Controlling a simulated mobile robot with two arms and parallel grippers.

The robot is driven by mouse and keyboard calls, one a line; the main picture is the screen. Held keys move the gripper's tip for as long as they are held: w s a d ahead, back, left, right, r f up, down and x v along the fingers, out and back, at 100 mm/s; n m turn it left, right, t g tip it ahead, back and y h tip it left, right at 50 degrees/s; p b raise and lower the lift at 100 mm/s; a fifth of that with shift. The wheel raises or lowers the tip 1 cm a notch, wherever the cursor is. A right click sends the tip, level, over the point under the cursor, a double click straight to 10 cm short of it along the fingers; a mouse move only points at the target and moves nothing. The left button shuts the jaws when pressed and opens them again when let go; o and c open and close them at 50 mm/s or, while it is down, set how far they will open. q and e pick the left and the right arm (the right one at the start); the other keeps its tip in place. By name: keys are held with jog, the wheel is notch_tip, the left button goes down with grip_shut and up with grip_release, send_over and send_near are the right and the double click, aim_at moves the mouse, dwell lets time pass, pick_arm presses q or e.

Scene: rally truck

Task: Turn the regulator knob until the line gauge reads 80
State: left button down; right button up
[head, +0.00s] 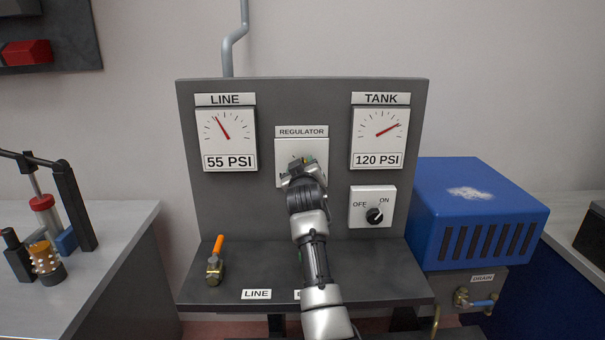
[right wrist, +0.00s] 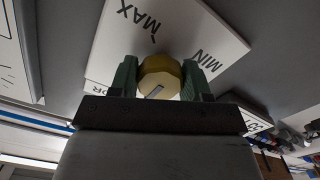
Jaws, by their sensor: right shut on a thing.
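The regulator plate (head: 284,178) is on the middle of the grey panel; my right gripper (head: 301,163) covers its knob in the head view. In the right wrist view the brass regulator knob (right wrist: 160,76) sits between the two green fingers of my right gripper (right wrist: 160,82), which is shut on it. My left gripper is not in view.
The tank gauge (head: 379,137) reads 120 PSI. Below it is an OFF/ON switch (head: 374,215). An orange-handled valve (head: 215,262) stands on the shelf at left. A blue box (head: 475,210) stands at right above a drain valve (head: 478,300). A bench (head: 100,245) with tools is at far left.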

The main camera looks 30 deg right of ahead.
jog(key=m, duration=0.4)
jog(key=shift+a+f+m+b, duration=0.1)
jog(key=shift+f+m+b, duration=0.1)
jog(key=shift+m+b, duration=0.15)
jog(key=shift+m, duration=1.75)
jog(key=o, duration=0.9)
jog(key=shift+r, duration=0.1)
jog(key=b+v, duration=0.2)
jog(key=v, duration=0.8)
jog(key=shift+s+a+b, duration=0.15)
jog(key=shift+s+b, duration=0.2)
